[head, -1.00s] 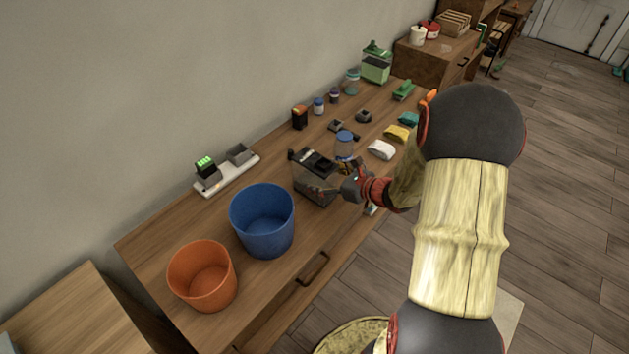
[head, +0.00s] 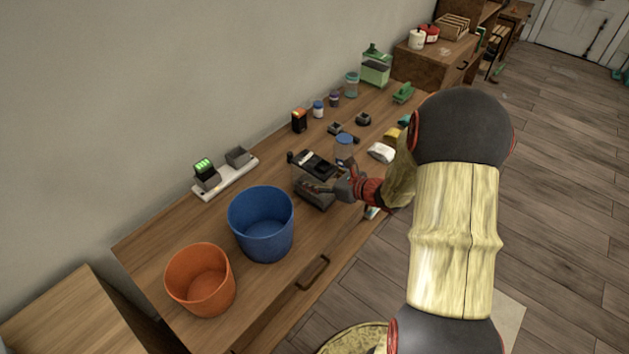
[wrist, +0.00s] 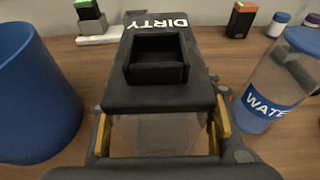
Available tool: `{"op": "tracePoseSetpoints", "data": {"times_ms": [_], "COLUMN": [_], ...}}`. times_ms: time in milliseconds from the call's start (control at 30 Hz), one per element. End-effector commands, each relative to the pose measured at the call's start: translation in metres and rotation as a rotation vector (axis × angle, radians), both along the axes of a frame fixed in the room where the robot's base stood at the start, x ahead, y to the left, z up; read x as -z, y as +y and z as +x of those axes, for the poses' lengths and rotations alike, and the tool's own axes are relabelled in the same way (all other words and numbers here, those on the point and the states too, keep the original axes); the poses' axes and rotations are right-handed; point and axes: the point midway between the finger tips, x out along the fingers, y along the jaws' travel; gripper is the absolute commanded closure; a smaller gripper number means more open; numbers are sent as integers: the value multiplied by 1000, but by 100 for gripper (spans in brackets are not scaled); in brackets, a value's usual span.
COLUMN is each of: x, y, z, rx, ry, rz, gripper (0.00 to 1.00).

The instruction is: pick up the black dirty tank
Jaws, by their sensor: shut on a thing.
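The black dirty tank (head: 318,165) stands on the wooden table, to the right of the blue bucket in the head view. In the wrist view the tank (wrist: 160,95) fills the middle, with a black lid, a raised square rim, white "DIRTY" lettering and a clear body below. My gripper (wrist: 160,140) has a finger on each side of the clear body, just under the lid, and is shut on it. In the head view my gripper (head: 326,188) reaches the tank from the right. Whether the tank's base touches the table is hard to tell.
A blue bucket (head: 262,225) is close on the left, with an orange bucket (head: 200,282) beyond it. A clear "WATER" container (wrist: 265,95) stands close on the right. A charger strip (head: 226,177) lies along the wall. Small items crowd the table's far half.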

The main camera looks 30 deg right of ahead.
Motion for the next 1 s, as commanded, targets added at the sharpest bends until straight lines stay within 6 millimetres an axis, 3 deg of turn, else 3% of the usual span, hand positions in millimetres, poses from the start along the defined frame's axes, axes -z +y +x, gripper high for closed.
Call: {"op": "tracePoseSetpoints", "data": {"times_ms": [467, 767, 1000], "x": [0, -3, -24], "y": [0, 0, 0], "z": [0, 0, 0], "rx": [0, 0, 1], "ry": [-1, -1, -2], "rz": [-1, -1, -1], "gripper": [82, 82, 82]}}
